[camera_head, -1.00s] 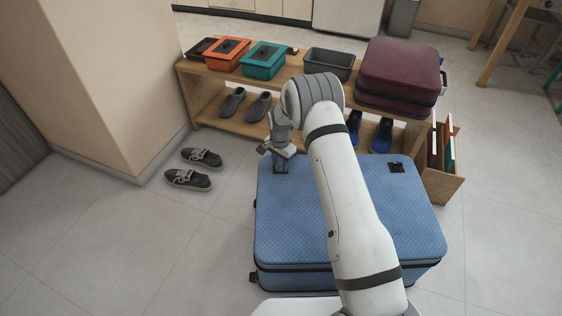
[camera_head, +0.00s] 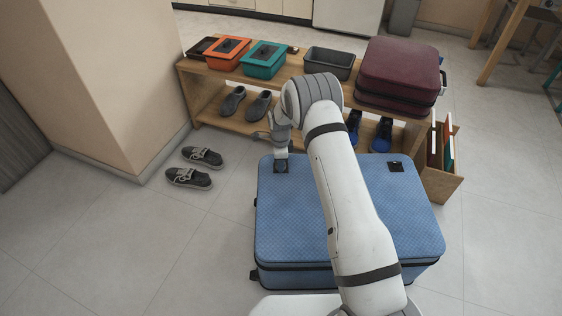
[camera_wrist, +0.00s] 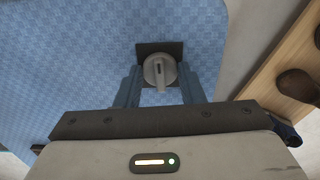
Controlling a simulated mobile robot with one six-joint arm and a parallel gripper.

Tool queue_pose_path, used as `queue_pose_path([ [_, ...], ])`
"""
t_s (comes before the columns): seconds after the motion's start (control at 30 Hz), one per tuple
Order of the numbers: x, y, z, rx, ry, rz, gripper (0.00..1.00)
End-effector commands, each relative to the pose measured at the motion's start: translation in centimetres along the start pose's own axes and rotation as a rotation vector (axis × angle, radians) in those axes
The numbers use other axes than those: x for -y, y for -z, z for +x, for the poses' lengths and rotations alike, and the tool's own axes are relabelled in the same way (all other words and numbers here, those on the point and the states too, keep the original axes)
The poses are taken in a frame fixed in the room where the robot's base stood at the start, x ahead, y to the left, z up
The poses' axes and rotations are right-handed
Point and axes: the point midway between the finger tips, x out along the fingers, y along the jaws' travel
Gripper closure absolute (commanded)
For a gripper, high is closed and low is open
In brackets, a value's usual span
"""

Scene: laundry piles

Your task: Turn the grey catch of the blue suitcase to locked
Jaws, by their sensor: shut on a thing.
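The blue suitcase (camera_head: 285,225) lies flat on the floor in the head view, and its blue top (camera_wrist: 75,65) fills much of the wrist view. The grey catch (camera_wrist: 158,71) is a round knob with a raised grip on a dark square plate (camera_wrist: 172,47). My gripper (camera_head: 281,160) points down at the suitcase's far left corner. In the wrist view its two blue-grey fingers (camera_wrist: 159,82) stand on either side of the knob, shut on it.
A wooden bench (camera_head: 232,125) stands just behind the suitcase, with an orange box (camera_head: 226,55), a teal box (camera_head: 264,60), a dark grey bin (camera_head: 330,62) and a maroon suitcase (camera_head: 399,72) on it. Dark shoes (camera_head: 189,177) lie on the floor at left. The floor in front left is clear.

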Motion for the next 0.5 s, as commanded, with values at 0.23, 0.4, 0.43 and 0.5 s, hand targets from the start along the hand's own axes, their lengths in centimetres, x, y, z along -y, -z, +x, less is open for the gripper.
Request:
queue_pose_path([
  [0.23,-0.11,0.19,0.07,-0.002,-0.005,0.058,0.88],
  [0.4,-0.13,0.2,0.09,-0.002,-0.005,0.067,0.88],
  [0.43,-0.13,0.2,0.09,-0.002,-0.005,0.068,0.88],
  [0.5,-0.14,0.21,0.09,-0.002,-0.006,0.068,0.88],
])
